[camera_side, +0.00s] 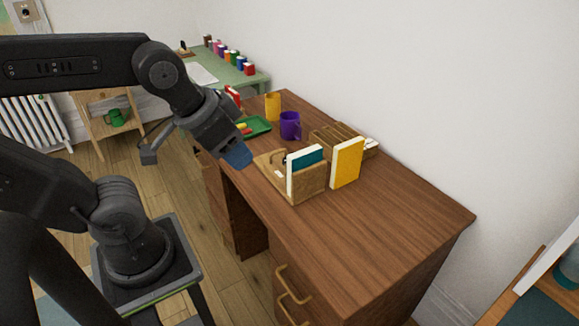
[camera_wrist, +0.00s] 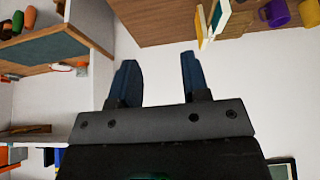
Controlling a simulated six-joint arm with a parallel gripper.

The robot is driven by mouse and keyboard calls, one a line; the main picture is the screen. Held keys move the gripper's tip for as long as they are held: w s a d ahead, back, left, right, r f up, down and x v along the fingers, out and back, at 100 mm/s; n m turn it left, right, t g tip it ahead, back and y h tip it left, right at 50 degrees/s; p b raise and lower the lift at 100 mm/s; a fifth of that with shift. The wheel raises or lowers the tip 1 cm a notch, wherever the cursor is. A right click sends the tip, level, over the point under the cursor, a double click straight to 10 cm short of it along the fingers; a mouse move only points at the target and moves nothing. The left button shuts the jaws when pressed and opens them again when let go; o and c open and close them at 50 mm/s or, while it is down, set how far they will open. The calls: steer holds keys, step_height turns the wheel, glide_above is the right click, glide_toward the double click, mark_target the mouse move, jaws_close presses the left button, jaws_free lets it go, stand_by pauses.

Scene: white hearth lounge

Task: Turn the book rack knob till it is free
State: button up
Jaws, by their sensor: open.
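The wooden book rack (camera_side: 311,187) stands on the brown desk. A teal book (camera_side: 304,172) stands upright in it, and a yellow book (camera_side: 347,163) stands upright beside it. A small dark part (camera_side: 284,159) shows behind the teal book; I cannot tell if it is the knob. My gripper (camera_side: 237,157) has blue fingers and hangs over the desk's near-left edge, left of the rack and apart from it. In the wrist view my gripper (camera_wrist: 157,62) is open and empty. The teal book (camera_wrist: 221,15) shows beyond the fingers there.
A purple mug (camera_side: 290,125), an orange-yellow mug (camera_side: 273,106) and a green tray (camera_side: 257,126) stand behind the rack. A slatted wooden holder (camera_side: 336,138) sits near the wall. The desk's right part (camera_side: 390,215) is clear.

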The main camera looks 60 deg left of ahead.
steer(key=shift+o, duration=0.3)
steer(key=shift+o, duration=0.8)
steer(key=shift+w+a+r, duration=0.1)
steer(key=shift+w, duration=0.05)
steer(key=o, duration=0.3)
steer(key=w+a+r+m+g, duration=0.1)
steer(key=w+a, duration=0.2)
steer(key=w, duration=0.5)
steer(key=shift+w+a+r+y, duration=0.2)
steer(key=shift+w+a+y, duration=0.05)
steer(key=shift+a+y, duration=0.1)
steer(key=w+a+f+m+g, duration=0.2)
steer(key=w+a+f, duration=0.2)
steer(key=w+a, duration=0.35)
steer(key=w+a+f+m+g, duration=0.1)
steer(key=w+a+f, duration=0.3)
steer(key=w+a, duration=0.3)
steer(key=w+a+f+m+g, duration=0.15)
steer(key=w+a+f, duration=0.25)
steer(key=a+f, duration=0.45)
steer(key=f, duration=0.9)
steer(key=d+f, duration=0.1)
steer(key=f, duration=0.4)
steer(key=shift+w+d+f, duration=0.1)
steer(key=shift+w+f, duration=0.05)
steer(key=shift+f, duration=0.2)
steer(key=shift+c, duration=0.5)
steer(key=c, duration=0.8)
